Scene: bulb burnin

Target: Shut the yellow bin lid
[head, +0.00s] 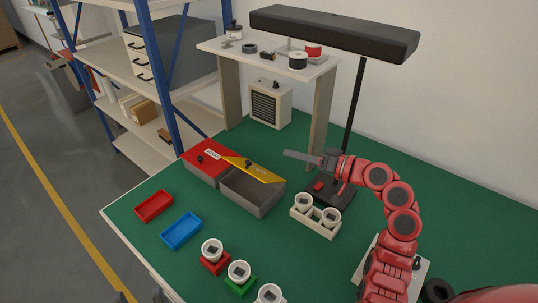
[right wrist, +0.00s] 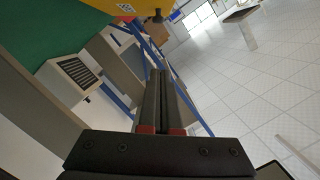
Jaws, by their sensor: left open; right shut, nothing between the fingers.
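The yellow bin lid (head: 264,173) stands raised and tilted at the back of the grey bin (head: 250,194), whose front is open and looks empty. The lid has a dark knob. In the right wrist view the yellow lid (right wrist: 165,5) fills part of the top edge, with a white label and a dark knob. My right gripper (head: 286,154) is shut and empty, pointing left just behind and above the lid; I cannot tell whether it touches. Its shut fingers (right wrist: 160,72) show in the right wrist view. My left gripper is not in view.
A red lid (head: 203,155) lies shut on the adjoining bin at left. A white holder (head: 314,224) with cups and a lamp base (head: 330,194) stand to the right. Red and blue trays (head: 181,231) and several cups on coloured blocks are in front. A raised shelf (head: 268,58) stands behind.

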